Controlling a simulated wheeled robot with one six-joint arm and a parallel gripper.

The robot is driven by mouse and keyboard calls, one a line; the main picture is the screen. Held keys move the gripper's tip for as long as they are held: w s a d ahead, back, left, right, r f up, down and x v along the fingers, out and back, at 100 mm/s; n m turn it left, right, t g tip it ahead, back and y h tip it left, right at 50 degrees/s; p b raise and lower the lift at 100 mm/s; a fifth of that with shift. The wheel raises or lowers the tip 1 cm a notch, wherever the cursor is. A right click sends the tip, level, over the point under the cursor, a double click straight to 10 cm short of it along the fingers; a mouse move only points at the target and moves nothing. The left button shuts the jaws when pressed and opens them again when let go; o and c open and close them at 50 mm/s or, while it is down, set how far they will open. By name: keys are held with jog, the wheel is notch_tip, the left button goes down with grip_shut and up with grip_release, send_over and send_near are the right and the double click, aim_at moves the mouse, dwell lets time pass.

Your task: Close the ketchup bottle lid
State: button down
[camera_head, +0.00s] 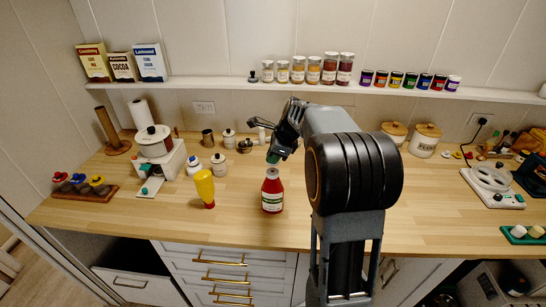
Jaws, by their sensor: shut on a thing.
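The red ketchup bottle (272,194) stands upright on the wooden counter, a white label on its front. Its neck faces up, with no green lid seen on it. My gripper (276,150) is above and slightly behind the bottle in the picture, tilted downward. It is shut on a small green lid (273,158), which shows at the fingertips just above the bottle's mouth. The lid looks apart from the bottle by a small gap. The fingers partly hide the lid.
A yellow bottle (205,188) stands left of the ketchup. A white bottle (192,167) and small jars (219,164) are behind it. A white appliance (158,158) stands farther left. A shelf (210,83) with jars runs above. Counter in front of the ketchup is clear.

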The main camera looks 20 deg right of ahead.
aim_at(272, 175)
jog(key=t+b, duration=0.1)
jog(key=b, duration=0.1)
jog(key=s+f+t+h+b, duration=0.1)
jog(key=b, duration=0.2)
jog(key=shift+a+n, duration=0.25)
jog(key=shift+n, duration=0.05)
jog(key=t+b, duration=0.1)
jog(key=b, duration=0.2)
jog(key=s+t+h+b, duration=0.1)
jog(key=b, duration=0.2)
jog(key=shift+a+f+n+t+b, duration=0.3)
jog(key=shift+f+t+b, duration=0.05)
jog(key=shift+t+b, duration=0.05)
jog(key=t+b, duration=0.1)
jog(key=b, duration=0.1)
jog(key=t+h+b, duration=0.1)
jog(key=b, duration=0.1)
jog(key=shift+s+a+f+n+b, duration=0.1)
jog(key=shift+s+a+n+b, duration=0.1)
jog(key=shift+s+n+b, duration=0.15)
jog(key=shift+b, duration=0.5)
jog(key=shift+t+h+b, duration=0.3)
jog(key=shift+t, duration=0.1)
jog(key=c, duration=1.2)
grip_release()
jog(key=shift+s, duration=0.1)
